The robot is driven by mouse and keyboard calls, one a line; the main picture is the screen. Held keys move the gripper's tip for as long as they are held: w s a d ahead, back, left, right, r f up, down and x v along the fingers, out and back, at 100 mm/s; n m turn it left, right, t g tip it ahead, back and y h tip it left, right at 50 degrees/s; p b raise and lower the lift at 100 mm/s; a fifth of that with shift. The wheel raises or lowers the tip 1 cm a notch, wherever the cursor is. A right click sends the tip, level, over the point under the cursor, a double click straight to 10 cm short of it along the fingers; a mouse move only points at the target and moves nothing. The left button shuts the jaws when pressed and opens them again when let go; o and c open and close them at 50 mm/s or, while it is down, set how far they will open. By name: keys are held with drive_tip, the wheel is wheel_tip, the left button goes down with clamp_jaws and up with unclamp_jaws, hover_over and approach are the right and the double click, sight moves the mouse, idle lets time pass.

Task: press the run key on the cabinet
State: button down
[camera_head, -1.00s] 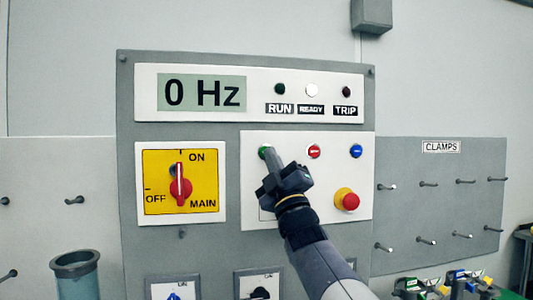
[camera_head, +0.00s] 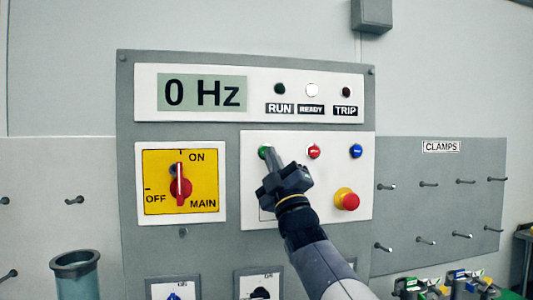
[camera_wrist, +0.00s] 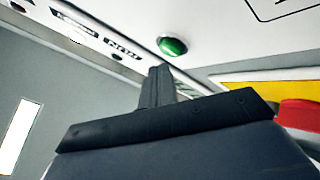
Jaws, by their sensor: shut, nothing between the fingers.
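The green run key (camera_head: 262,151) sits at the upper left of the white button panel on the cabinet (camera_head: 128,100). In the head view my gripper (camera_head: 269,154) is shut and empty, with its fingertips over the lower right of the key, hiding part of it. In the wrist view the whole green key (camera_wrist: 173,46) shows just beyond and to the right of the shut fingertips (camera_wrist: 159,72). A small gap shows there, and I cannot see contact. The display (camera_head: 202,93) reads 0 Hz. The RUN lamp (camera_head: 280,89) is dark, and the READY lamp (camera_head: 312,90) is white.
A red button (camera_head: 314,152) and a blue button (camera_head: 356,151) sit right of the key. A red emergency knob (camera_head: 347,200) is below them. A yellow main switch (camera_head: 181,186) is left, its handle upright. Pegboards flank the cabinet, and a grey-blue tube (camera_head: 76,275) stands lower left.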

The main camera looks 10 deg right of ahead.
drive_tip(key=shift+w, duration=0.15)
drive_tip(key=shift+w, duration=0.3)
drive_tip(key=shift+w+b, duration=0.3)
drive_tip(key=shift+w, duration=0.1)
idle(0.9)
drive_tip(key=shift+s, duration=0.1)
drive_tip(key=shift+s+b, duration=0.7)
drive_tip(key=shift+b, duration=0.05)
